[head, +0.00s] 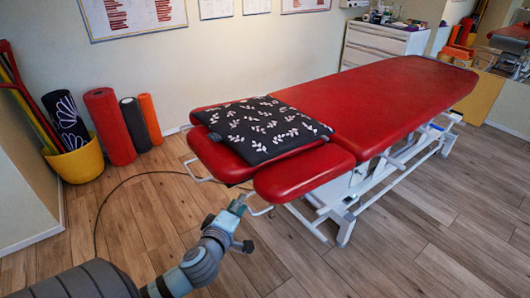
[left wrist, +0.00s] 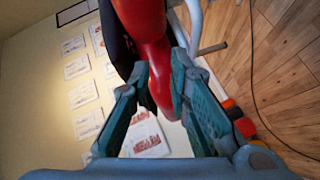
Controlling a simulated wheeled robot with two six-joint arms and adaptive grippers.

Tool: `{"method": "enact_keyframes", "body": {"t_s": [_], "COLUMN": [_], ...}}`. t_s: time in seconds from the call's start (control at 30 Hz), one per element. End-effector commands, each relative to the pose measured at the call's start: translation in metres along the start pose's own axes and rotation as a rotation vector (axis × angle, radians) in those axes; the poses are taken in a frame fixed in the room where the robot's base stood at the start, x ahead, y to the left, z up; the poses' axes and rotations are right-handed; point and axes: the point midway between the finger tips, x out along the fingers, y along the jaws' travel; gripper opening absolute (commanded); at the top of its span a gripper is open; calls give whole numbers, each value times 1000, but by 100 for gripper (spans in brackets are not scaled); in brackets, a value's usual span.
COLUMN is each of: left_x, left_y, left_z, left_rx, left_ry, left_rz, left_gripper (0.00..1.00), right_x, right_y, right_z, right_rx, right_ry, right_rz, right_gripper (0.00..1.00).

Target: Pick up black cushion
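The black cushion (head: 265,128) with white leaf prints lies flat on the head end of the red treatment table (head: 390,95). It spans the split head pads and part of the main pad. In the left wrist view a dark strip of the cushion (left wrist: 117,42) shows beside a red pad (left wrist: 152,50). My left gripper (head: 243,198) is in front of and below the head pads, apart from the cushion. Its fingers (left wrist: 160,62) are open, with the red pad showing between and beyond them. My right gripper is in neither view.
A white metal frame with bars (head: 345,225) supports the table. A yellow bucket (head: 78,162) and upright rolls, red (head: 110,127), black (head: 135,124) and orange (head: 150,118), stand along the left wall. A white drawer cabinet (head: 378,45) stands behind.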

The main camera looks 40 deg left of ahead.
Motion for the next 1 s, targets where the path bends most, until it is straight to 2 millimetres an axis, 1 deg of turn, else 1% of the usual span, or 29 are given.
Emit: {"method": "enact_keyframes", "body": {"t_s": [0.03, 0.1, 0.17, 0.2, 0.27, 0.3, 0.4, 0.43, 0.5, 0.67, 0.83, 0.9, 1.0], "left_x": [-3, -7, -4, 3, 18, 29, 56, 62, 72, 89, 122, 130, 132], "left_y": [21, 46, 56, 60, 63, 65, 69, 70, 71, 73, 75, 77, 78], "left_z": [-1, -3, -4, -4, -5, -5, -5, -5, -5, -4, -4, -4, -4], "left_rx": [-99, -210, -257, -269, -273, -274, -273, -272, -270, -271, -272, -272, -270], "left_ry": [-3, -11, -16, -17, -17, -16, -17, -17, -18, -18, -18, -19, -20], "left_rz": [71, 137, 163, 169, 169, 169, 167, 167, 165, 164, 164, 164, 163], "left_gripper": [18, 18, 18, 18, 18, 18, 18, 18, 18, 18, 18, 18, 18], "right_x": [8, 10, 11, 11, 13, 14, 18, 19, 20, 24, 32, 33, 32], "right_y": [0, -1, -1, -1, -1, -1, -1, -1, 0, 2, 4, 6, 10], "right_z": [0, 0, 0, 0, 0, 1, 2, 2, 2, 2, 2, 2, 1], "right_rx": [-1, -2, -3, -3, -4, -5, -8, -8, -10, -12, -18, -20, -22], "right_ry": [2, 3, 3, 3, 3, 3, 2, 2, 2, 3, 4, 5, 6], "right_rz": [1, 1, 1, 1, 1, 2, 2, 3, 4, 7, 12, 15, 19], "right_gripper": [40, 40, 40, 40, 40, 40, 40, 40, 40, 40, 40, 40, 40]}}
